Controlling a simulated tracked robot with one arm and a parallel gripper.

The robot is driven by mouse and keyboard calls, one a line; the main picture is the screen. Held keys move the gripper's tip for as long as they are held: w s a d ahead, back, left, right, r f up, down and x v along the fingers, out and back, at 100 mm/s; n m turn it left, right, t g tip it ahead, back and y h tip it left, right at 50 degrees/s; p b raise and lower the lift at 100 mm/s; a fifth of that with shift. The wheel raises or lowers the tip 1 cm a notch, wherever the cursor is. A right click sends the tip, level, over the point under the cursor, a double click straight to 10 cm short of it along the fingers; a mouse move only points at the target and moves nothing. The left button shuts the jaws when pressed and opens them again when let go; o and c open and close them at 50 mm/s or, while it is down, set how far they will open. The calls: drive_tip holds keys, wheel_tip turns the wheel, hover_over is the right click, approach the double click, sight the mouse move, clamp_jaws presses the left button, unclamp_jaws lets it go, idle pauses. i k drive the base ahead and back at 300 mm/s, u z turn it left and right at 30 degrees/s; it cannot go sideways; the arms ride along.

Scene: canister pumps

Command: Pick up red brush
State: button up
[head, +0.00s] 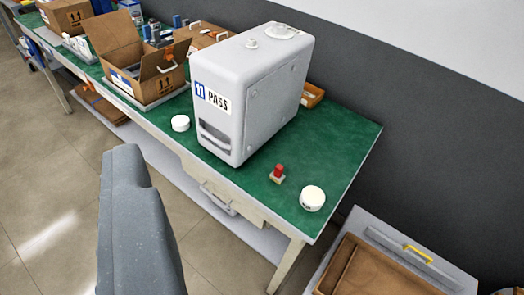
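The red brush (278,171) looks like a small red-topped piece with a pale tan base. It stands on the green tabletop (335,150), in front of the big light-grey machine marked "11 PASS" (250,85) and to the right of its front corner. My gripper (135,220) shows as a single grey blocky part at the lower left, in front of the table and well apart from the brush. Only this one part shows, so I cannot tell whether it is open or shut. Nothing is seen held in it.
A white round lid (312,197) lies right of the brush, and another (180,123) left of the machine. An open cardboard box (148,65) stands farther left. A small orange tray (313,95) lies behind the machine. A brown-lined bin (380,265) stands lower right.

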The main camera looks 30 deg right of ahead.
sight(277, 175)
drive_tip(key=z, duration=0.3)
drive_tip(key=i, duration=0.85)
drive_tip(key=z, duration=0.6)
